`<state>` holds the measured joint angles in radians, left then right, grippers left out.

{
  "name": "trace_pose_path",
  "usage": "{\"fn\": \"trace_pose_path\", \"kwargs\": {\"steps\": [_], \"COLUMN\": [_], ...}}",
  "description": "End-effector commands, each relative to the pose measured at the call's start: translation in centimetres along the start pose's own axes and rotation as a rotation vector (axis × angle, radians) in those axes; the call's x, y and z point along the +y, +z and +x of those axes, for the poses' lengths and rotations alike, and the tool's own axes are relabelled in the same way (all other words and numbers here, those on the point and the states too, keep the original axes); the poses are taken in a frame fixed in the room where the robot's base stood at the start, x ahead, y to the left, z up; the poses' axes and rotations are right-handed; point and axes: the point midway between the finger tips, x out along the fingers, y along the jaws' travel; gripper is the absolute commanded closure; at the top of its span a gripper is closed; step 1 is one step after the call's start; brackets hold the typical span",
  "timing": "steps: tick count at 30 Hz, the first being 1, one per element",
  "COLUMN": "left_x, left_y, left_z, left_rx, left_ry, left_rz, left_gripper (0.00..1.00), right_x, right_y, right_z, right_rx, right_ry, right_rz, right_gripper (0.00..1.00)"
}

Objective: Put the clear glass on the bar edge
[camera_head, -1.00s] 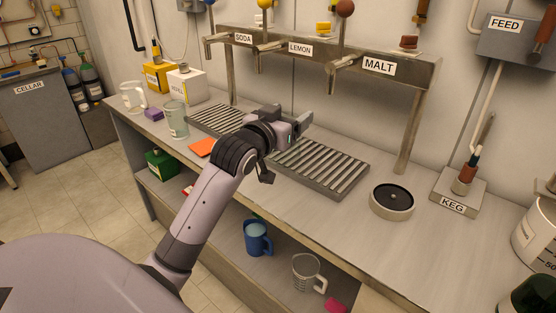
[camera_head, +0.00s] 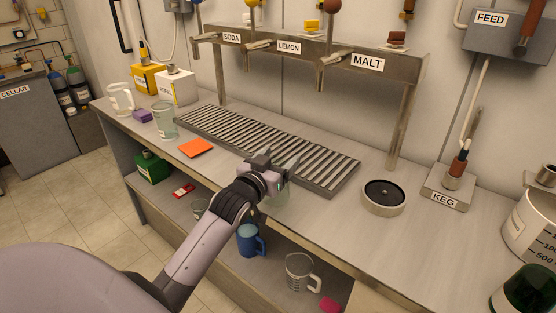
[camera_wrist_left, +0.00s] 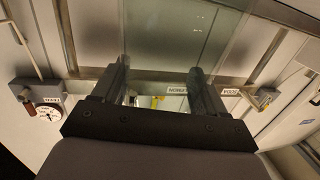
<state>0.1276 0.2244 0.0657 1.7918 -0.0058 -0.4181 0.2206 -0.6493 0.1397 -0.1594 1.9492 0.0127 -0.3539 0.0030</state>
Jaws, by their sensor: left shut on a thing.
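My left gripper (camera_head: 275,163) is shut on a clear glass (camera_head: 279,193), above or at the front part of the counter, just in front of the drip tray. The glass shows below the fingers and is partly hidden by my wrist. In the left wrist view the glass (camera_wrist_left: 180,35) stands between the two fingers (camera_wrist_left: 158,85). I cannot tell whether its base touches the counter. The bar's front edge (camera_head: 335,245) runs diagonally just below the glass. My right gripper is not in view.
A slatted drip tray (camera_head: 340,182) lies under the SODA, LEMON and MALT taps. A round black-topped disc (camera_head: 384,196) is to the right. An orange coaster (camera_head: 196,148), another glass (camera_head: 163,122) and a white mug (camera_head: 121,99) are left. A blue mug (camera_head: 250,241) is on the shelf below.

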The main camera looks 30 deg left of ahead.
Motion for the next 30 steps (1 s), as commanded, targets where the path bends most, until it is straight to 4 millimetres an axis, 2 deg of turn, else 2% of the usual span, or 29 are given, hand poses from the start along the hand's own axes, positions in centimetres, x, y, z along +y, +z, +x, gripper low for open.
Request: {"fn": "trace_pose_path", "kwargs": {"steps": [5, 6, 7, 8, 20, 26, 30], "left_x": [0.0, 0.0, 0.0, 0.0, 0.0, 0.0, 0.0], "left_y": [0.3, 0.3, 0.3, 0.3, 0.0, 0.1, 0.1], "left_z": [0.0, 0.0, 0.0, 0.0, -0.4, -3.0, -5.6], "left_rx": [0.002, 0.0, 0.0, 0.0, -0.001, -0.002, -0.002], "left_ry": [0.0, 0.0, 0.0, 0.0, 0.0, 0.0, 0.0], "left_rz": [0.0, 0.0, 0.0, 0.0, 0.0, 0.0, -0.001], "left_gripper": [0.92, 0.15, 0.05, 0.02, 0.02, 0.02, 0.02], "right_x": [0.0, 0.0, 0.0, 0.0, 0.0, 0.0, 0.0], "right_y": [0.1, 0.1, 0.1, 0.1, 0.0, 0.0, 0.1], "right_z": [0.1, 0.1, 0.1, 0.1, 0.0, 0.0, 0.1], "right_rx": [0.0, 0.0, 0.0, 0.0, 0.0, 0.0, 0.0], "right_ry": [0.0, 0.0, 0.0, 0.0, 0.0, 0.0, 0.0], "right_rz": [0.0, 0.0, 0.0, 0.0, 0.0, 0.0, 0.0], "right_gripper": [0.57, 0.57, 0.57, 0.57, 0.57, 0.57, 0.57]}}
